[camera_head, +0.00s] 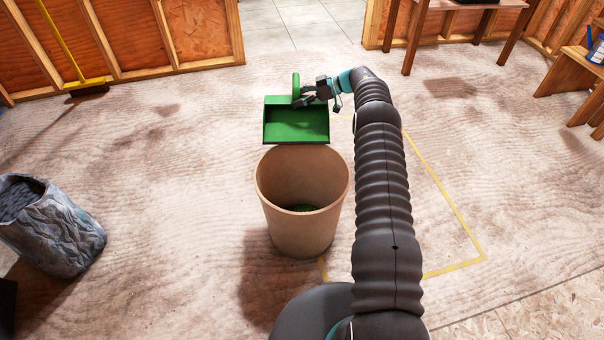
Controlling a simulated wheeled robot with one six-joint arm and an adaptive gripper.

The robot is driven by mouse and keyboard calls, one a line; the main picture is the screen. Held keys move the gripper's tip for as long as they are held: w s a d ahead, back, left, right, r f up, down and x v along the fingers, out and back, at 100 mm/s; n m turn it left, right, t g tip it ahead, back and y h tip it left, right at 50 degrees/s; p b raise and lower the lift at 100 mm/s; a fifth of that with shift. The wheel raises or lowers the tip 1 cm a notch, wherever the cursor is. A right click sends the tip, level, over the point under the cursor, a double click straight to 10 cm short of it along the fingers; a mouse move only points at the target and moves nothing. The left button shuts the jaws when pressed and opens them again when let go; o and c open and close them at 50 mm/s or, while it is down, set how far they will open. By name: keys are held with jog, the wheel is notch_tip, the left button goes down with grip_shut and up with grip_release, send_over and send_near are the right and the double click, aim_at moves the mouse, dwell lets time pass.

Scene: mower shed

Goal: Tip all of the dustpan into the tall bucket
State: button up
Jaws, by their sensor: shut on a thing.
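The green dustpan (296,124) is held in the air at the far side of the tall bucket, its open lip toward the bucket's rim. Its inside looks bare from here. My gripper (302,96) is shut on the dustpan's upright green handle. The tall tan bucket (303,222) stands upright on the floor below and nearer to me. Some dark green stuff (301,207) lies at the bottom of the bucket. Part of the bucket's inside is hidden by its near wall.
A grey crumpled sack (62,235) stands open at the left. A yellow-handled broom (83,80) leans on the back wall. A yellow outline (447,205) marks the floor at right. A wooden table (465,8) and bench (575,75) stand at the back right. Floor around the bucket is clear.

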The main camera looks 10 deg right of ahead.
notch_tip(320, 180, up, 4)
jog(key=shift+f+p, duration=0.15)
jog(key=shift+p, duration=0.75)
jog(key=shift+r, duration=1.15)
